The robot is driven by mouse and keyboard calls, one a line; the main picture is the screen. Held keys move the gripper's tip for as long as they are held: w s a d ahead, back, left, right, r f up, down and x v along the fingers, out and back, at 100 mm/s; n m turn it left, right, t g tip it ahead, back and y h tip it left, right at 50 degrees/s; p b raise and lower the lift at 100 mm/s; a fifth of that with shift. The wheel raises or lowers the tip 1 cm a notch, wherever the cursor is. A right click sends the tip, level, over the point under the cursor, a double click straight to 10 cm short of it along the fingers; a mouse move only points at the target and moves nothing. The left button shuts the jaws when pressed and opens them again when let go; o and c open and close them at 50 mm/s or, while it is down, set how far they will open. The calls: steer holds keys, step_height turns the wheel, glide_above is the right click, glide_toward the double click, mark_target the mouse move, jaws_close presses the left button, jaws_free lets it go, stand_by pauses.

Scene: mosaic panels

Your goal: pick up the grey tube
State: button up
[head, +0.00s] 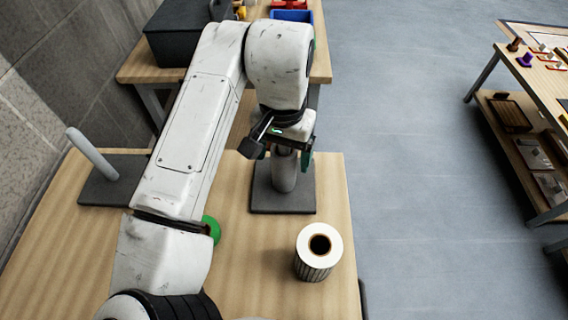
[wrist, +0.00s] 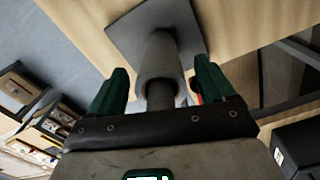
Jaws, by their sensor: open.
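The grey tube (wrist: 158,55) stands around a darker upright post (wrist: 160,98) on a dark square base (wrist: 128,25). In the head view the tube (head: 284,172) shows below my wrist, its upper end hidden, on the same base (head: 283,203). My gripper (wrist: 161,70) is open, with green fingers on either side of the post and the tube's near end. A gap shows on both sides in the wrist view; I cannot tell how far down the tube the fingers reach. In the head view my gripper is mostly hidden behind my wrist.
A white roll (head: 318,252) stands near the table's right edge. A second dark base (head: 105,190) with a light grey post (head: 92,154) is at left. A green round thing (head: 213,228) is partly behind my arm. A dark box (head: 181,38) stands on the far table.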

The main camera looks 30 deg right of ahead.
steer(key=shift+c, duration=0.4)
steer(key=c, duration=1.3)
steer(key=shift+r, duration=0.1)
